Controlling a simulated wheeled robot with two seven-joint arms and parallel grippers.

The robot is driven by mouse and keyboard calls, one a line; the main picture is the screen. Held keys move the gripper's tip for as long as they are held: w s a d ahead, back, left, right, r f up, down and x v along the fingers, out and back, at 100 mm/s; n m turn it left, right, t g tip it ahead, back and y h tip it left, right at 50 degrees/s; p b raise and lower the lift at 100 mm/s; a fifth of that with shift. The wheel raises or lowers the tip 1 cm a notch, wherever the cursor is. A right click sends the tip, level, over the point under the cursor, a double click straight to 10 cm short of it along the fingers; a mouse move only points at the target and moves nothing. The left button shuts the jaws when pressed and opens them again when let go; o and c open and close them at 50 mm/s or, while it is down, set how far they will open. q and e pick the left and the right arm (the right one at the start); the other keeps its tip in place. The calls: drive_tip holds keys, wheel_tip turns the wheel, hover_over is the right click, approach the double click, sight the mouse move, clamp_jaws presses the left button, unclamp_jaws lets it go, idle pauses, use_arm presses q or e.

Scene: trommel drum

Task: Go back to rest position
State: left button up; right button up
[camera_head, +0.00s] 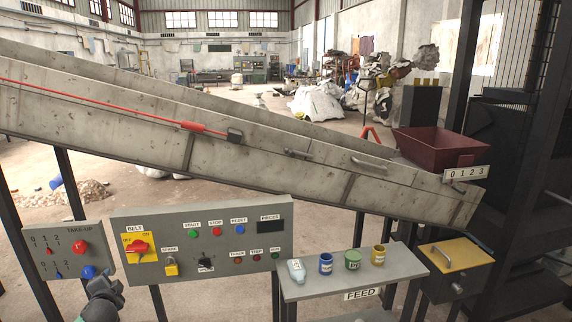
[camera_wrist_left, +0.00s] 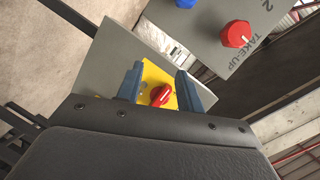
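My left gripper (camera_head: 103,290) is at the lower left of the head view, in front of the gap between the take-up panel and the belt panel. In the left wrist view its two blue-grey fingers (camera_wrist_left: 160,75) stand apart with nothing held between them. The red belt switch on its yellow plate (camera_wrist_left: 160,95) shows behind the fingers, and I cannot tell the distance exactly. In the head view the red belt switch (camera_head: 138,247) sits up and to the right of the gripper. My right gripper is not in view.
The take-up panel (camera_head: 45,262) has red and blue knobs. The belt control panel (camera_head: 215,215) has several buttons. A feed shelf (camera_head: 325,290) holds several small containers. The inclined conveyor (camera_head: 250,150) crosses above, with a dark red hopper (camera_head: 430,145) at right.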

use_arm(q)
drive_tip(key=s+d+f+n+g+h, duration=0.4)
drive_tip(key=s+d+f+n+g, duration=0.3)
drive_tip(key=s+d+f, duration=1.35)
drive_tip(key=s+d+f+g+h, duration=0.2)
drive_tip(key=s+d+f, duration=0.3)
drive_tip(key=s+d, duration=0.5)
drive_tip(key=s+d+f+g+h, duration=0.1)
drive_tip(key=s+d+f+g, duration=0.2)
drive_tip(key=s+d, duration=0.7)
drive_tip(key=s+f, duration=0.2)
drive_tip(key=s, duration=0.1)
drive_tip(key=shift+d+f+h, duration=0.15)
drive_tip(key=shift+f+h, duration=0.25)
